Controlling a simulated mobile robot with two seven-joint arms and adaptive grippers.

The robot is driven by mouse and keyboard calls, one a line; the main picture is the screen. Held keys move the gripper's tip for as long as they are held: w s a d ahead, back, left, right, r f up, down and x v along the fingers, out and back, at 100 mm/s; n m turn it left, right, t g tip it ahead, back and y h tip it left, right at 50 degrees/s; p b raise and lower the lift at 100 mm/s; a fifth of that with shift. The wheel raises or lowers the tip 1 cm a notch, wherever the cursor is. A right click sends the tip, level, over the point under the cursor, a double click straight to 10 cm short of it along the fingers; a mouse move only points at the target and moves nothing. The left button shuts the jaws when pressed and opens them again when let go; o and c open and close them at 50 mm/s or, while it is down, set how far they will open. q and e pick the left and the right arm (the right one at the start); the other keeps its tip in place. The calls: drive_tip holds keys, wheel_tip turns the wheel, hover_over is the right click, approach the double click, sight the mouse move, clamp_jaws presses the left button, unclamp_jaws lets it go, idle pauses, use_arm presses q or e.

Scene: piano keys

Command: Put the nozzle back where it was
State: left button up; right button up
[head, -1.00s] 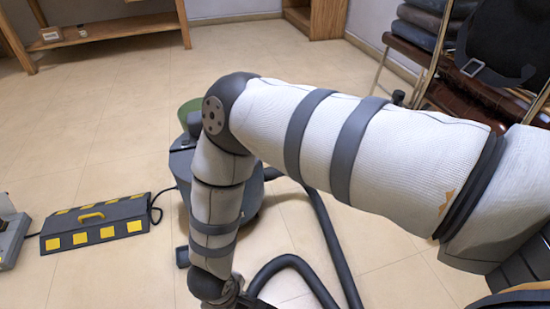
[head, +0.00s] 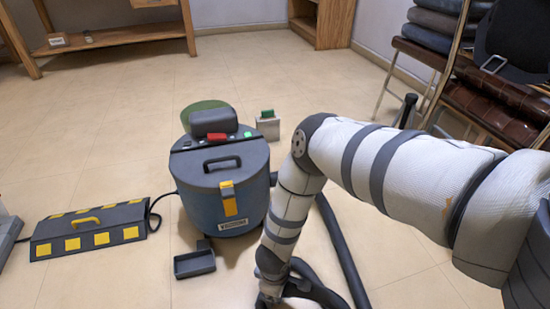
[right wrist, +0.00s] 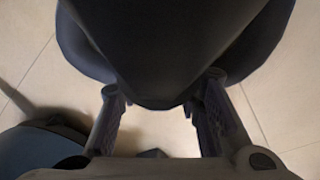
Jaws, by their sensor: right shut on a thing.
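My right gripper (head: 270,299) is at the bottom of the head view, low by the floor and to the right of the vacuum cleaner (head: 255,170). In the right wrist view its fingers (right wrist: 160,118) stand on both sides of a thick dark piece (right wrist: 165,60), which I take to be the nozzle on the dark hose (head: 342,250). The gripper is shut on it. The nozzle's far end is hidden. A small dark open tray-like piece (head: 195,264) lies on the floor in front of the vacuum. My left gripper is out of view.
A dark case with yellow squares (head: 88,229) lies left of the vacuum. A small grey box with a green top (head: 267,127) stands behind it. Stacked chairs (head: 500,90) are at the right.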

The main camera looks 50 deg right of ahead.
drive_tip(key=shift+f, duration=0.1)
drive_tip(key=shift+f, duration=0.2)
drive_tip(key=o, duration=1.1)
drive_tip(key=shift+r, duration=0.1)
drive_tip(key=shift+c, duration=0.2)
